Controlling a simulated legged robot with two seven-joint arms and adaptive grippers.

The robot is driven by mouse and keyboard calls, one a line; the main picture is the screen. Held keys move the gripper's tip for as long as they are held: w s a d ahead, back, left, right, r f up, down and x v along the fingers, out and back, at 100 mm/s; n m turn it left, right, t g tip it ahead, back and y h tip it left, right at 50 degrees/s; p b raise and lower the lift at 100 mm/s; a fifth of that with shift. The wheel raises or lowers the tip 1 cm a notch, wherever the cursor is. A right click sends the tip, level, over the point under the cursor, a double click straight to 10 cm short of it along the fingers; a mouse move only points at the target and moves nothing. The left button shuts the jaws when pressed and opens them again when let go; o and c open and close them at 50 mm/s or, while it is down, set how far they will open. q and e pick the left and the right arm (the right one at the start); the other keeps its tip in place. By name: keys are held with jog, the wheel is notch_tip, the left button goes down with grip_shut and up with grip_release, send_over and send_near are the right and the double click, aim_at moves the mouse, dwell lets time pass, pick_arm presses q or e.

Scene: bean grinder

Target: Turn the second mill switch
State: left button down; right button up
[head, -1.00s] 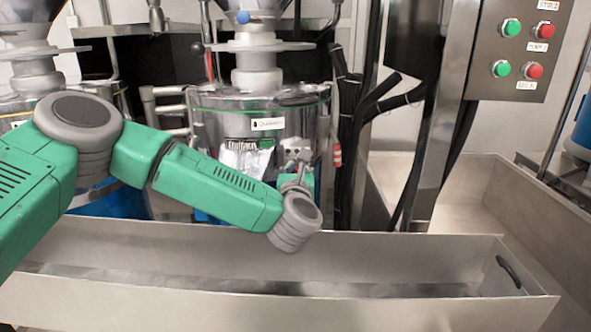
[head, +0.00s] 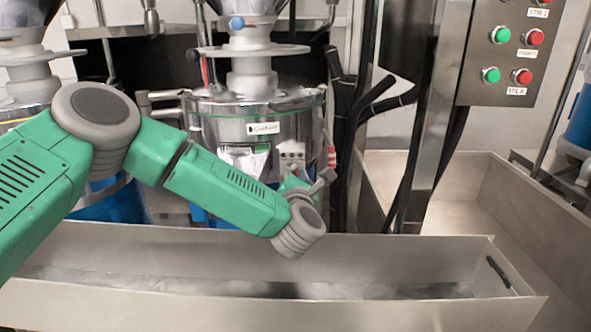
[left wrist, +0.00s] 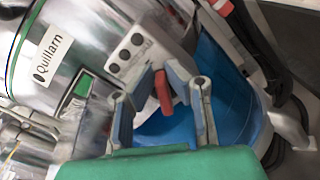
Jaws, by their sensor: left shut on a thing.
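The second mill (head: 215,128), a shiny metal drum with a small name label, stands behind my left arm in the head view. Its grey switch box (head: 292,152) is on the drum's lower right; the left wrist view shows this box (left wrist: 130,50) with dark round sockets. A red switch lever (left wrist: 163,92) is at the box's lower end. My left gripper (left wrist: 162,82) has its two fingertips closed around the lever. In the head view, my left gripper (head: 308,182) is small and partly hidden by its wrist, just below the box. My right gripper is not in view.
A long metal trough (head: 390,262) runs across the front, below the arm. Another mill (head: 28,108) stands at the left. Black hoses (head: 350,110) and a metal post are right of the mill. A control panel (head: 508,60) with green and red buttons is at upper right.

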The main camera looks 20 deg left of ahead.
pick_arm(q)
jog(key=m+p, duration=0.1)
jog(key=m, duration=0.2)
jog(key=f+m+p, duration=0.1)
jog(key=m, duration=0.3)
jog(key=d+f+m+p, duration=0.1)
jog(key=m+p, duration=0.1)
jog(key=m, duration=0.2)
jog(key=shift+f, duration=0.15)
dwell(0.5)
jog(key=c, duration=1.6)
grip_release()
jog(key=shift+w+a, duration=0.1)
jog(key=shift+w, duration=0.05)
jog(key=v, duration=1.2)
jog(key=shift+r, duration=0.2)
